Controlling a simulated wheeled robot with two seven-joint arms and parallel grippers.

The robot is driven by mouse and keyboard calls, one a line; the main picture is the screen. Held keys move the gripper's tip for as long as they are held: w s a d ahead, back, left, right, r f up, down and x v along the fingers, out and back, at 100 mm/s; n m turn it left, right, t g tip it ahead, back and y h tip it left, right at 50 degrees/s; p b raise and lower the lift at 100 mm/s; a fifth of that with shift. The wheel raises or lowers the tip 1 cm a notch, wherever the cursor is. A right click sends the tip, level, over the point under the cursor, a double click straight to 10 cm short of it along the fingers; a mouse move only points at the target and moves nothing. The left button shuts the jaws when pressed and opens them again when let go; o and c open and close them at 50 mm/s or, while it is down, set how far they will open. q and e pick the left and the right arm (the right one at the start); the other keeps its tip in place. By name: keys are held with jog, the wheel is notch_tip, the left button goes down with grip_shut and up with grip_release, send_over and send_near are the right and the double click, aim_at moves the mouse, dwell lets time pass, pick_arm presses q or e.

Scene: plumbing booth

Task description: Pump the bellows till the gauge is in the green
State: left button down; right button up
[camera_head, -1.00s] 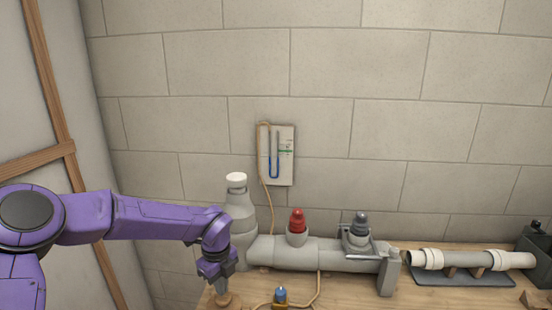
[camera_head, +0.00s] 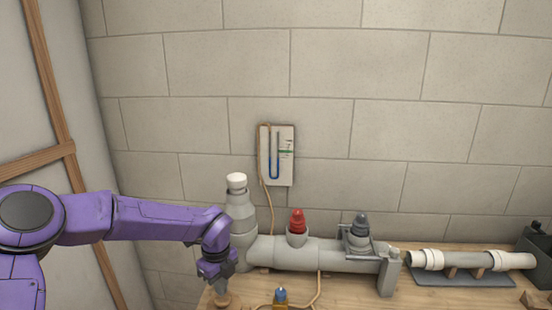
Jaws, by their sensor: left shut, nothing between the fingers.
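The gauge (camera_head: 276,155) is a white board on the back wall with a U-shaped tube holding blue liquid. A small green mark shows beside the tube, but the exact liquid level is too small to read. A tan hose runs down from the gauge toward the grey pipe. My left gripper (camera_head: 217,284) points down at the left end of the bench, shut with nothing between its fingers. A light wooden piece (camera_head: 224,300), perhaps the top of the bellows, shows just under it. Whether they touch is unclear. The rest of the bellows is cut off by the lower edge.
A grey pipe assembly (camera_head: 310,253) lies along the bench, with a white-capped upright (camera_head: 237,200), a red plug (camera_head: 297,221) and a dark grey plug (camera_head: 360,225). A blue-topped fitting (camera_head: 281,296) sits in front.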

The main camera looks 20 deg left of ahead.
pick_arm(q)
jog(key=shift+f, duration=0.1)
dwell(0.4)
jog(key=shift+f+b, duration=1.65)
jog(key=shift+f, duration=0.25)
jog(key=shift+r+p, duration=1.4)
jog(key=shift+r, duration=0.6)
jog(key=shift+f, duration=0.1)
jog(key=shift+f+b, duration=1.65)
jog(key=shift+f, duration=0.25)
jog(key=shift+r+p, duration=1.35)
jog(key=shift+r, duration=0.55)
jog(key=shift+f, duration=0.1)
